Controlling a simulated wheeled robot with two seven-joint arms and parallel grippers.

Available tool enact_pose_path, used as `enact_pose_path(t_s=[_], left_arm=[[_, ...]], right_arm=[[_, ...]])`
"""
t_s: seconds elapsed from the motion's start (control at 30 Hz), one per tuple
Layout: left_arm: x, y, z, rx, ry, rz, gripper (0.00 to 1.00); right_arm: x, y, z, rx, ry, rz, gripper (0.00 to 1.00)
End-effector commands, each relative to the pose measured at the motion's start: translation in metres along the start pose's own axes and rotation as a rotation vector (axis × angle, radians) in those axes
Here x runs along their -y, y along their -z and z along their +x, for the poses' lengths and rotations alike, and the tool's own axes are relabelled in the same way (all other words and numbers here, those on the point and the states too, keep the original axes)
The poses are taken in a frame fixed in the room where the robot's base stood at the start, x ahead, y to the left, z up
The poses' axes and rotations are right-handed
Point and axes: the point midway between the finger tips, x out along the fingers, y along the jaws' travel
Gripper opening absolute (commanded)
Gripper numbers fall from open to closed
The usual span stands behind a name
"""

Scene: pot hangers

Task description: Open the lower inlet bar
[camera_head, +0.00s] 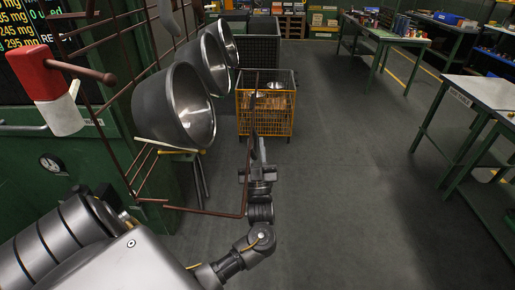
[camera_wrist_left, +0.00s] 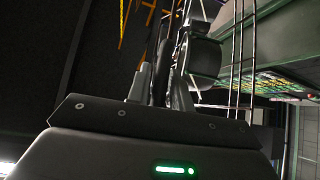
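The lower inlet bar appears to be the thin rust-brown bar (camera_head: 190,209) at the bottom of the pot rack. It runs out to the right from the rack, then bends upward beside my left gripper. My left gripper (camera_head: 257,155) is beside or around this upright part; I cannot tell which. In the left wrist view the fingers (camera_wrist_left: 160,88) point away from the camera, with a dark strip between or behind them. Whether they touch the bar is unclear. My right gripper is not in view.
Metal pots (camera_head: 189,105) hang in a row on the rack. A red and white block (camera_head: 50,95) is at the upper left. A yellow wire crate (camera_head: 266,112) stands beyond my left gripper. Green workbenches (camera_head: 387,37) are at the right, with open floor between.

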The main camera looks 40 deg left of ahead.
Motion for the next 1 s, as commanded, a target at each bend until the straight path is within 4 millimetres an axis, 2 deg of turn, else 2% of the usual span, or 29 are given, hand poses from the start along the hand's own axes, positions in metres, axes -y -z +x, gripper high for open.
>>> enact_pose_path(t_s=[0.03, 0.17, 0.43, 0.7, 1.0], left_arm=[[0.000, 0.000, 0.000, 0.000, 0.000, 0.000, 0.15], [0.000, 0.000, 0.000, 0.000, 0.000, 0.000, 0.00], [-0.002, 0.001, 0.001, 0.000, 0.007, -0.009, 0.00], [-0.016, 0.025, 0.024, -0.001, 0.149, -0.150, 0.00], [-0.018, 0.029, 0.029, -0.002, 0.172, -0.177, 0.00]], right_arm=[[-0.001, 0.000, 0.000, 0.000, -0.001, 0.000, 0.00], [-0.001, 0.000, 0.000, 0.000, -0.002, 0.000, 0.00], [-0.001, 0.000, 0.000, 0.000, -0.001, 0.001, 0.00], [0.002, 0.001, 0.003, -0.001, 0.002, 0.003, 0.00], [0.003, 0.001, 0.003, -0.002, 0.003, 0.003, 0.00]])
